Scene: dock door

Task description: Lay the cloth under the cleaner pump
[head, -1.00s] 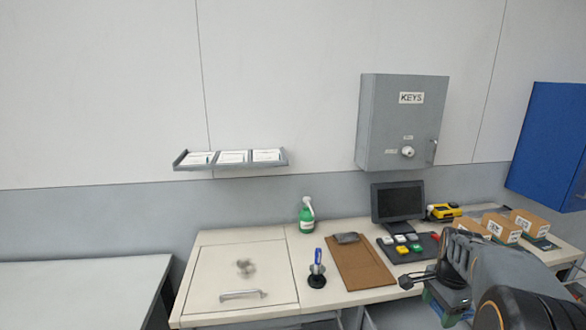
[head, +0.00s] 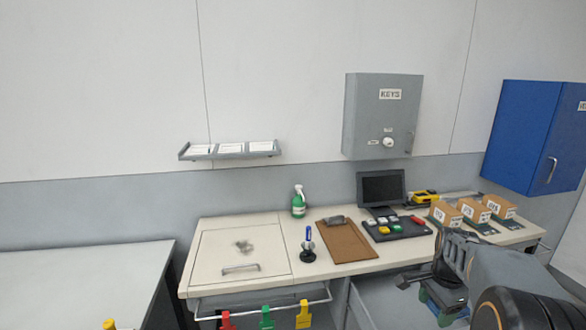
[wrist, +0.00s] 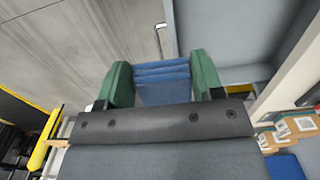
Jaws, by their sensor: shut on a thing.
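In the head view, a green cleaner bottle with a white pump top (head: 298,203) stands upright at the back of the pale desk (head: 235,218). My gripper (head: 440,308) is at the lower right of the head view, in front of the desk and well apart from the bottle. In the wrist view, the green fingers of my gripper (wrist: 162,70) are shut on a folded blue cloth (wrist: 163,90). The cloth hangs between them in several layers. The wrist view does not show the bottle.
A brown clipboard (head: 346,243), a pen stand (head: 308,252), a monitor (head: 382,188) and small boxes (head: 473,211) occupy the desk. Coloured tags (head: 267,317) hang from the front rail. A lid panel with a handle (head: 215,250) covers the left part.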

